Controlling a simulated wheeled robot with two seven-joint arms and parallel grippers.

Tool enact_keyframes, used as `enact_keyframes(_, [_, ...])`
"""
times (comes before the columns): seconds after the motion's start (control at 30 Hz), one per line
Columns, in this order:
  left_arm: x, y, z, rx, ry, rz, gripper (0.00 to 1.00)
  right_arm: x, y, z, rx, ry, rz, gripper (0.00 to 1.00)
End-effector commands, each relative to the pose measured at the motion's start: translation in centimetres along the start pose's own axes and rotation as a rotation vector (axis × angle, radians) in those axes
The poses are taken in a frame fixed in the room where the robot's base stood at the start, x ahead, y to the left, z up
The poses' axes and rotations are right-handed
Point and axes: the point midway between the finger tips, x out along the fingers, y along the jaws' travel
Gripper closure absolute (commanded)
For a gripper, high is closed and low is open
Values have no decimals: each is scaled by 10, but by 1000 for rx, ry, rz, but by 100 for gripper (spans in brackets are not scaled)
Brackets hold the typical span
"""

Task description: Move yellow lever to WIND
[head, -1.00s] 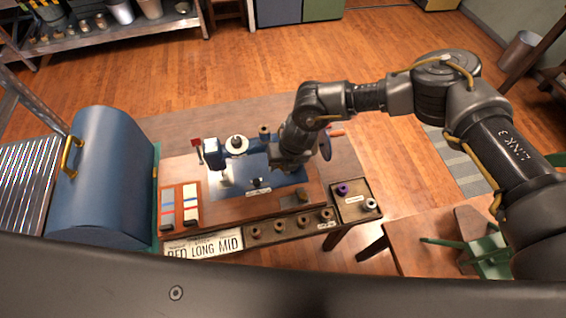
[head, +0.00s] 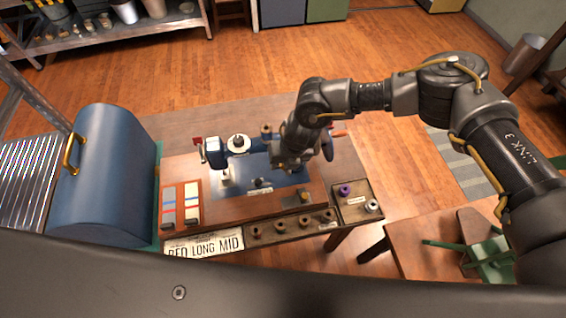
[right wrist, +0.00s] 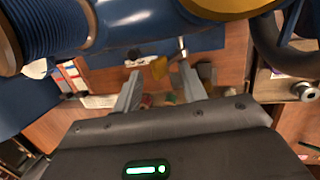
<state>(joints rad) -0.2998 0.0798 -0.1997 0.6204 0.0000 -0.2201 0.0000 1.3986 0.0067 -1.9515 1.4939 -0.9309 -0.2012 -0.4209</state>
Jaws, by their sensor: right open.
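A small yellow lever (right wrist: 160,67) shows in the right wrist view, below the blue body of a sewing machine (right wrist: 135,25). My right gripper (right wrist: 158,78) is open, with one finger on each side of the lever in the picture; I cannot tell whether either touches it. In the head view the sewing machine (head: 215,155) stands on a wooden table, and my right gripper (head: 287,168) is over its right end, hiding much of it. The lever is not clear there. No WIND mark is readable. My left gripper is not in view.
A wooden tray with several spools (head: 280,229) runs along the table's front, with a purple spool (head: 345,190) at its right. A large blue rounded case (head: 105,175) stands at left. A green chair (head: 485,258) is at right.

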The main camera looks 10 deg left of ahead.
Motion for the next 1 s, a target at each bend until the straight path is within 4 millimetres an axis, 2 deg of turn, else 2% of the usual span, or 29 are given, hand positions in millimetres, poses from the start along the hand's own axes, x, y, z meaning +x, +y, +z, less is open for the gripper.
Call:
enact_keyframes(0.27, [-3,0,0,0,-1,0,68,-4,0,0,0,0,-1,58])
enact_keyframes(1.0, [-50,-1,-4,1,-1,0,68,-68,0,1,2,-1,-1,58])
